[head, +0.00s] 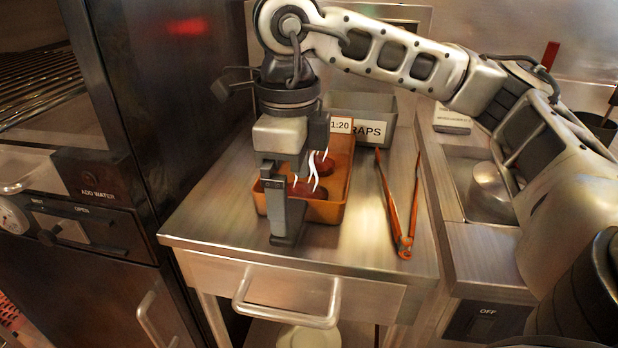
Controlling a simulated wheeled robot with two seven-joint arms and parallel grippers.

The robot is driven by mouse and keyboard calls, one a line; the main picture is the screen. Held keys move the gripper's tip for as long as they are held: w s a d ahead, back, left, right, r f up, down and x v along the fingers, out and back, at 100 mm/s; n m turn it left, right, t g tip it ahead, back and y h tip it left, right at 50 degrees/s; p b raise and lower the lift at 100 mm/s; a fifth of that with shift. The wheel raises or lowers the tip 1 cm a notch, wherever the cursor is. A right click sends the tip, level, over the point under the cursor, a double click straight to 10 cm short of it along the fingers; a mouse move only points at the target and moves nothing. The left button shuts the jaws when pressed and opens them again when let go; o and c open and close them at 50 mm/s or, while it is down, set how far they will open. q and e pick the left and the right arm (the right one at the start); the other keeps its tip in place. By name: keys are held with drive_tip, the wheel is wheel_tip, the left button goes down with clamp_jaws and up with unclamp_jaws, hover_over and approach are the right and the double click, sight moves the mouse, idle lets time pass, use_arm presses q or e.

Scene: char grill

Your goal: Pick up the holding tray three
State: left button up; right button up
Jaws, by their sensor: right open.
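An orange holding tray (328,211) sits on the steel counter, with reddish-brown round pieces in it and white steam marks above. A white label reading "1:20" (341,125) shows at its far end. Which numbered tray it is I cannot tell. My right gripper (298,195) is open and points down over the left part of the tray. One finger hangs in front of the tray's near left side and hides part of it. Whether a finger touches the tray I cannot tell. My left gripper is not in view.
A grey bin (372,105) with a partly hidden label ending in "RAPS" stands behind the tray. Orange-handled tongs (403,240) lie to its right. A dark cabinet (170,90) rises at the left. The counter (215,205) is bare left of the tray.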

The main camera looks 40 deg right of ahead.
sight(290, 216)
drive_tip(key=shift+w+f, duration=0.15)
drive_tip(key=shift+f, duration=1.2)
drive_tip(key=shift+w+f, duration=0.1)
drive_tip(key=shift+f, duration=1.25)
drive_tip(key=shift+r, duration=0.1)
drive_tip(key=c, duration=1.1)
